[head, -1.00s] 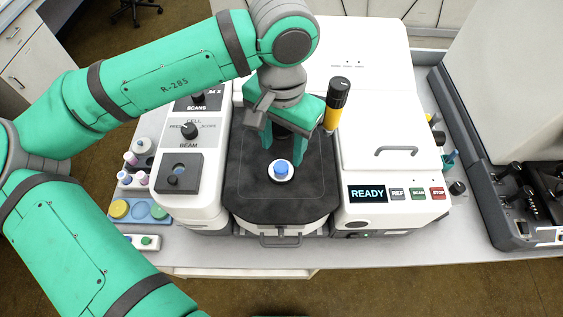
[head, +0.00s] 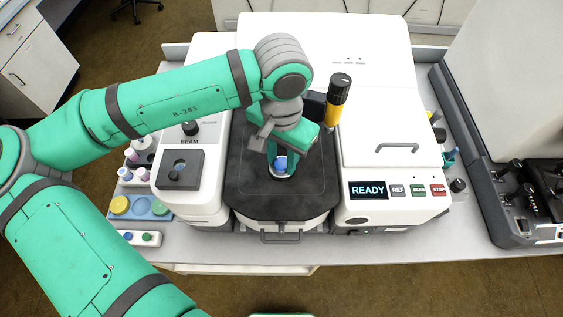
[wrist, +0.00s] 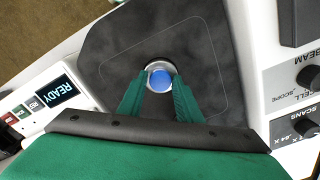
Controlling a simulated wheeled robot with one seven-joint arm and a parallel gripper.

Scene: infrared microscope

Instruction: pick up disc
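The disc is a small round piece with a blue top (head: 281,162) on a white or silvery round base (wrist: 151,68). It stands on the dark stage (head: 250,205) of the microscope, near the stage's middle. My gripper (head: 281,168) is right over it, pointing down. In the wrist view my gripper (wrist: 160,84) has its two green fingers apart, one on each side of the blue top (wrist: 160,78). I cannot tell whether the fingertips touch it. In the head view my wrist and fingers partly cover the disc.
A yellow and black cylinder (head: 336,103) stands upright just right of my wrist. The left console has knobs and a small square plate (head: 178,170). The right housing carries a READY display (head: 368,190) and buttons. Small bottles and coloured discs (head: 120,205) sit at left.

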